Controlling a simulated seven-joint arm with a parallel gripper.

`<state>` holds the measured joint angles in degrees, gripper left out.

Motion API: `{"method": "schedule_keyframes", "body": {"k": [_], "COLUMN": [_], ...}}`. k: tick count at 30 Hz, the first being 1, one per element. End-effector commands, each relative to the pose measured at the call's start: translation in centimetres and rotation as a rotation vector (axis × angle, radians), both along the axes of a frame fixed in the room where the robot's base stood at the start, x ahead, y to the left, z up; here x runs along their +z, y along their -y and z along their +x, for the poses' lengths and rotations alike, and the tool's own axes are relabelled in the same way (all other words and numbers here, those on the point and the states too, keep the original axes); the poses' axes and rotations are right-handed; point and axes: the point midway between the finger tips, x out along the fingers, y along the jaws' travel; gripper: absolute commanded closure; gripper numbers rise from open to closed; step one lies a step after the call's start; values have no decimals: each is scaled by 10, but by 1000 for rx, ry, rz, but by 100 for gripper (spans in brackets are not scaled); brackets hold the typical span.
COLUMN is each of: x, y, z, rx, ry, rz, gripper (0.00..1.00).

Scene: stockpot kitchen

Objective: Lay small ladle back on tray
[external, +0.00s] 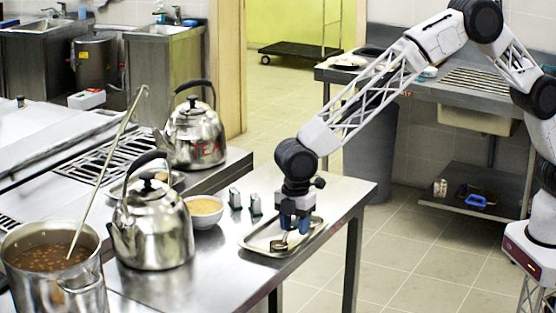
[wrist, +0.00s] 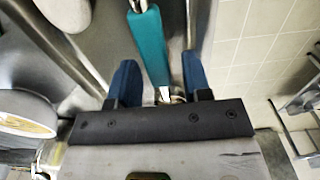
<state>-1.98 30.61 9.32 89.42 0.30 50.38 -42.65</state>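The small ladle (wrist: 150,45) has a teal handle and a metal shaft in the wrist view. Its handle runs lengthwise between my two blue fingers, with a gap visible at each side. In the external view a shiny ladle bowl (external: 280,244) rests in the metal tray (external: 259,250); most of the handle is hidden behind my gripper. The tray lies near the right end of the steel table. My gripper (external: 294,232) points down, low over the tray; in the wrist view (wrist: 160,60) its fingers are apart. Whether the handle touches the tray I cannot tell.
A bowl of tan food (external: 205,206) and two small dark-and-silver items (external: 255,204) stand left of the tray. Two kettles (external: 153,230) (external: 195,136) and a stockpot of soup (external: 52,262) with a long ladle are further left. The table's right edge is close.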

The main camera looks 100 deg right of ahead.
Motion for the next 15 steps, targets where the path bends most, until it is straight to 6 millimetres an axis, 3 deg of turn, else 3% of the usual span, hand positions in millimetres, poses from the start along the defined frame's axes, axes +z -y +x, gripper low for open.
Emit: {"method": "schedule_keyframes", "body": {"k": [15], "x": [9], "y": [0], "z": [0], "rx": [0], "ry": [0], "rz": [0], "gripper": [54]}}
